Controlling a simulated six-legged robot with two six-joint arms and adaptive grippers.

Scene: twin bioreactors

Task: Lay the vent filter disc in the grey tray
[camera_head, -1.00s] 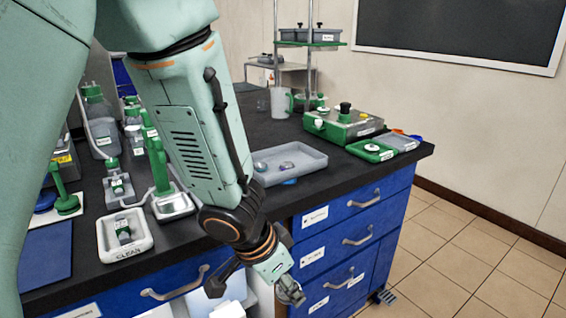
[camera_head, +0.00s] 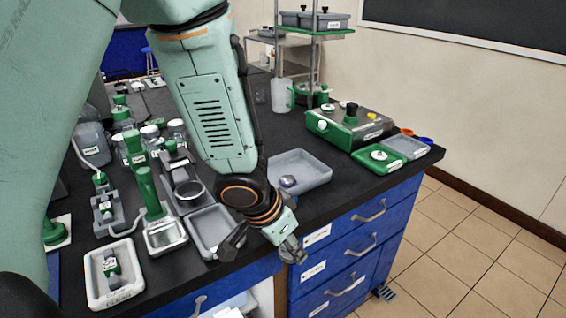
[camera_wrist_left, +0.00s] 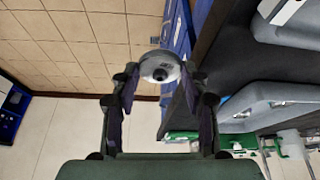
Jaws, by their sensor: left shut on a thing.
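The vent filter disc (camera_wrist_left: 160,67) is pale and round with a dark centre. In the left wrist view it sits between the fingertips of my left gripper (camera_wrist_left: 158,78), which is shut on it. In the head view my left gripper (camera_head: 266,243) hangs by the bench's front edge, in front of the grey tray (camera_head: 312,168); the disc is hard to make out there. The grey tray lies on the black bench top with a small silvery round thing (camera_head: 288,181) in it. My forearm hides part of its left side. My right gripper is not in view.
A second grey tray (camera_head: 203,222) lies left of the gripper, partly hidden. A green-and-grey device (camera_head: 346,124) stands behind the grey tray, with a green tray (camera_head: 379,157) to the right. Bottles and fittings crowd the left. Blue drawers with handles (camera_head: 368,211) front the bench.

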